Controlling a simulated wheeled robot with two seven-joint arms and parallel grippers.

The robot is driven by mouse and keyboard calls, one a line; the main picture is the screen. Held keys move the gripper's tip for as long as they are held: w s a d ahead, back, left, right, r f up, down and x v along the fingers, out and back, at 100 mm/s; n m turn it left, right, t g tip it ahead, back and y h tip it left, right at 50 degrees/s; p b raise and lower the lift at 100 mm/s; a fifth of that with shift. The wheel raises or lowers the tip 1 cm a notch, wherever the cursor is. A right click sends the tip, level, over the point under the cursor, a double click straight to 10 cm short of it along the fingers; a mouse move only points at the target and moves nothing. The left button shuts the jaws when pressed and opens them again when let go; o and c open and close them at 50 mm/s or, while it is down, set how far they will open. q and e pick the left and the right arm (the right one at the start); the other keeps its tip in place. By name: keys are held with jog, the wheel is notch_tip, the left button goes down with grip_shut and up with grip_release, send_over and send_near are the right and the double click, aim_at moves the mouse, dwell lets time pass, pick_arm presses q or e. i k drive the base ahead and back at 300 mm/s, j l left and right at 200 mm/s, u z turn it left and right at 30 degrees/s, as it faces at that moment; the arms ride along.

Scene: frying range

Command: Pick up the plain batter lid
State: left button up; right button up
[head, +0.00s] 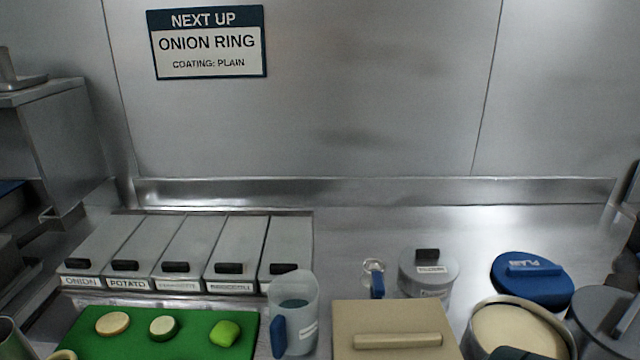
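The plain batter lid (529,282) is a round blue lid with a raised bar handle marked PLAIN. It lies at the right of the counter, just behind an uncovered round tub of pale batter (518,329). The lid's whole top shows, and the tub's rim hides a little of its front edge. I cannot make out either of my grippers in the head view. Nothing is seen touching the lid.
A grey lidded tub (592,312) stands close right of the lid. Left of it are a small grey canister (428,273), a beige lidded box (392,318), a jug (293,310) and a green board (185,345). Dark, unclear shapes show at the right and bottom edges.

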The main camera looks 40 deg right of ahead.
aim_at(534, 278)
jog(key=z, duration=2.65)
